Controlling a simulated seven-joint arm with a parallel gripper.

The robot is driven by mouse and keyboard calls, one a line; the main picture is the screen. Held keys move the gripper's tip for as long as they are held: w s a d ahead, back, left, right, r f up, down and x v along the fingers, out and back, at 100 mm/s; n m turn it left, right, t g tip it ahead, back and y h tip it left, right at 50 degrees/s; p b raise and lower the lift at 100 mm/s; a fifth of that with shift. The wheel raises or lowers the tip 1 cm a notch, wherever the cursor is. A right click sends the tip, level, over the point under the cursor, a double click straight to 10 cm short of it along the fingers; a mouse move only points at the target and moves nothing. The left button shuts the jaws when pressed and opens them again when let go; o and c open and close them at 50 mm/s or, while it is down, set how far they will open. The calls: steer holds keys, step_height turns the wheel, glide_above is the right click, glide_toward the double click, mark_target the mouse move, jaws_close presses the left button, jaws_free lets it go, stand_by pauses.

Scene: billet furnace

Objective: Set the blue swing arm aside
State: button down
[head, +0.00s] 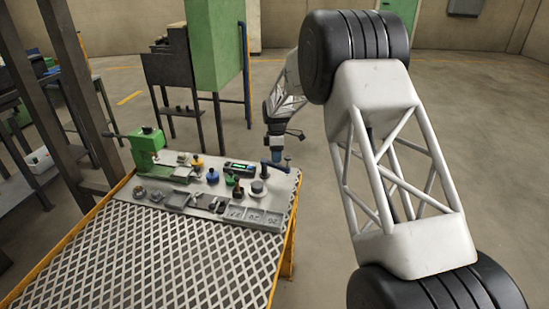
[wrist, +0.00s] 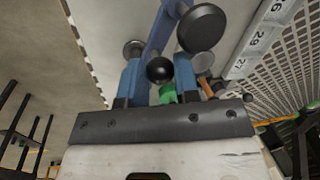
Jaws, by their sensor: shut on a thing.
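The blue swing arm (head: 275,167) is at the far right corner of the grey board (head: 290,180) on the bench. In the wrist view the blue swing arm (wrist: 166,27) runs up from between the fingers, with black round knobs around it. My gripper (head: 283,150) is over that corner, pointing down. In the wrist view my gripper (wrist: 160,78) has its two blue fingers on either side of a black ball knob and the arm's blue bar, shut on the swing arm. The exact contact is partly hidden.
A green clamp (head: 148,140), a yellow knob (head: 197,163), a blue knob (head: 212,177), a meter with a green display (head: 238,167) and a round disc (head: 257,188) stand on the board. The mesh benchtop (head: 150,260) in front is clear.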

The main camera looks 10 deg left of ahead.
steer(key=shift+w+n, duration=0.25)
steer(key=shift+n, duration=0.15)
steer(key=shift+r, duration=0.1)
steer(key=c, duration=0.9)
jaws_free()
steer(key=shift+o, duration=0.2)
step_height(320, 180, up, 8)
steer(key=w, duration=0.1)
steer(key=shift+w+a+f, duration=0.2)
steer(key=shift+f, duration=0.05)
